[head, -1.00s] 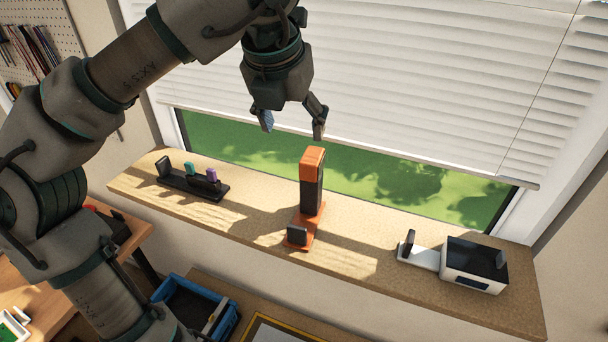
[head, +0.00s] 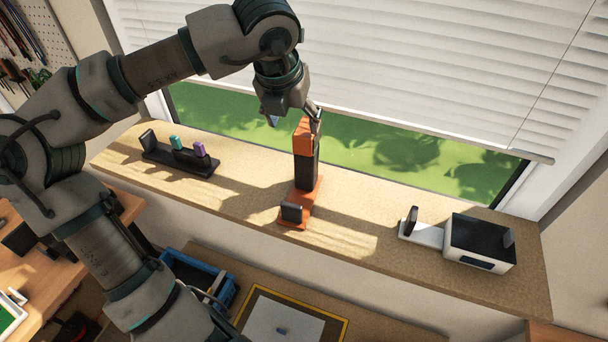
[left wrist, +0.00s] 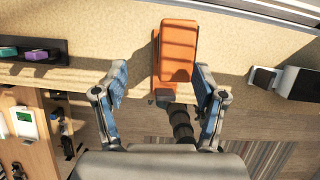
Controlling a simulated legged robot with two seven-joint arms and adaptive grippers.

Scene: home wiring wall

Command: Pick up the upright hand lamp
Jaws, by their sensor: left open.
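The upright hand lamp (head: 306,160) has an orange head and a dark body and stands on an orange base (head: 297,209) in the middle of the windowsill. My left gripper (head: 295,116) is open at the lamp's head and partly overlaps its top in the head view. In the left wrist view the orange head (left wrist: 178,55) lies ahead of and between the two spread fingers of the left gripper (left wrist: 160,76). Space shows beside both fingers; I cannot tell if either touches the lamp. My right gripper is not in view.
A black holder (head: 180,160) with teal and purple items is on the sill's left. A white and black box (head: 481,243) and a white stand (head: 421,232) are on its right. The window blind (head: 420,70) hangs behind. A blue bin (head: 225,290) sits below.

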